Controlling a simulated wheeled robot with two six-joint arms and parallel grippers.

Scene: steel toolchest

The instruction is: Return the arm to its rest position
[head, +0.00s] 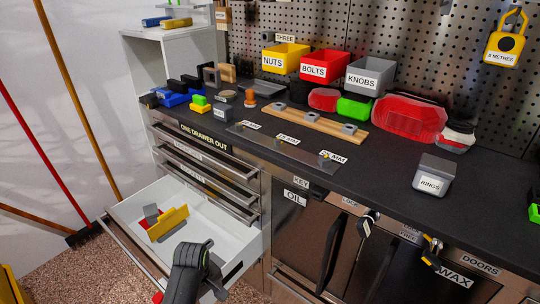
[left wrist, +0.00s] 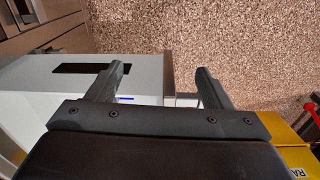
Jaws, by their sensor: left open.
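My left arm's dark end, with the left gripper (head: 203,272), is at the bottom of the head view, over the front right of the pulled-out white drawer (head: 235,240). In the left wrist view the left gripper (left wrist: 158,78) has its two fingers wide apart with nothing held between them. Beyond the fingers are the drawer's white wall (left wrist: 75,75) with a dark slot, and the speckled floor. My right gripper is in neither view.
The open drawer holds yellow, red and grey pieces (head: 168,222). Above it are shut drawers (head: 205,172) and the dark worktop (head: 390,160) with bins, blocks and a grey RINGS box (head: 433,175). Brooms lean at left. A yellow object (left wrist: 275,150) is at the wrist view's lower right.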

